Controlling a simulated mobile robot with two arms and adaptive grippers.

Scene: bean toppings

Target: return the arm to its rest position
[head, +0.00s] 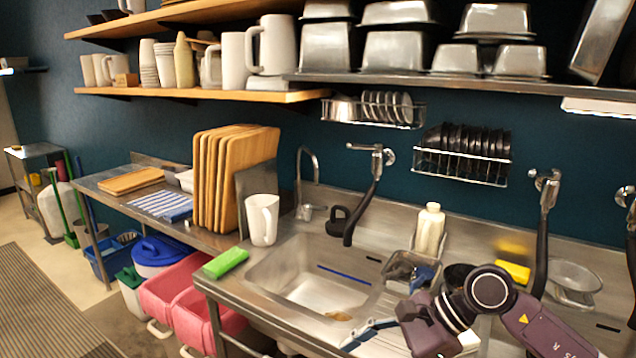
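My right arm (545,325) comes in from the lower right, over the counter beside the sink. It bends at a round joint, and its dark wrist is at the bottom of the head view. Part of my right gripper (372,332), a silver and blue finger, shows left of the wrist over the front edge of the sink counter. The rest is hidden or cut off, so its opening cannot be told. No held object is visible. My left arm and gripper are not in view.
The steel sink (305,285) is left of my wrist. A white bottle (430,228), a metal container (408,268), a yellow sponge (513,272) and a scale-like dish (574,280) stand near the arm. A black hose tap (541,235) rises behind it. A white pitcher (262,218) stands left.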

